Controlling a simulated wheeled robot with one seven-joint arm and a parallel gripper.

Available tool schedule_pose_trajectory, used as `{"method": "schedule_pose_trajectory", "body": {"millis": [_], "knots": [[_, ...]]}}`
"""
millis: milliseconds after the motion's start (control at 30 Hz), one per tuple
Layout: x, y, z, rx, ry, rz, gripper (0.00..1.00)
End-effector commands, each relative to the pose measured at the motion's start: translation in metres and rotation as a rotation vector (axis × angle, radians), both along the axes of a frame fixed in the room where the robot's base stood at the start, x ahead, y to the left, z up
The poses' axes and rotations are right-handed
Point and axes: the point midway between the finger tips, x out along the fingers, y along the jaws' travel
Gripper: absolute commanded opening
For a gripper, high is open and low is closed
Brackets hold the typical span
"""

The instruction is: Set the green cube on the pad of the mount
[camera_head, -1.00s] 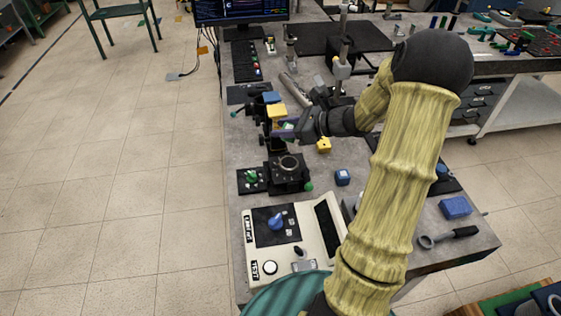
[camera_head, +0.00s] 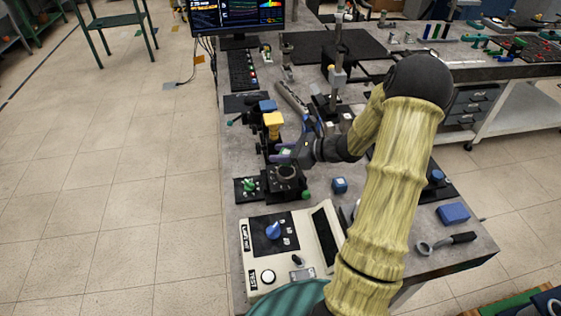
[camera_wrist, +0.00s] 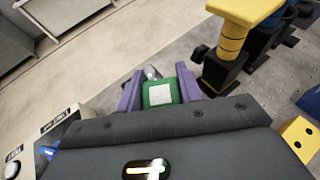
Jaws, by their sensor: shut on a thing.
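The green cube (camera_wrist: 160,93), with a pale square on its face, sits between the two purple fingers of my gripper (camera_wrist: 158,90) in the wrist view. In the head view my gripper (camera_head: 286,153) is shut on it, and the cube (camera_head: 287,153) shows only as a small green and pale patch. A black mount with a round top (camera_head: 285,173) and a green knob stands just on the near side of my gripper. I cannot make out its pad or the gap between cube and mount. In the wrist view the mount is hidden.
A yellow-topped black fixture (camera_head: 272,121) stands close behind my gripper. A yellow cube (camera_wrist: 299,139) shows at the wrist view's right. A beige control box (camera_head: 290,250) fills the near bench.

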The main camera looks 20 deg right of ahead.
Motion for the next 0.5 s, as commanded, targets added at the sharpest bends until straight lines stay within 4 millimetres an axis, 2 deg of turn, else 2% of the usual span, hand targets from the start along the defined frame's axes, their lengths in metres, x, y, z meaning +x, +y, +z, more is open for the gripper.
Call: {"method": "schedule_pose_trajectory", "body": {"millis": [300,500], "knots": [[0.000,0.001,-0.036,0.002,0.002,0.001,0.09],[0.000,0.001,-0.037,0.000,0.000,0.001,0.09]]}}
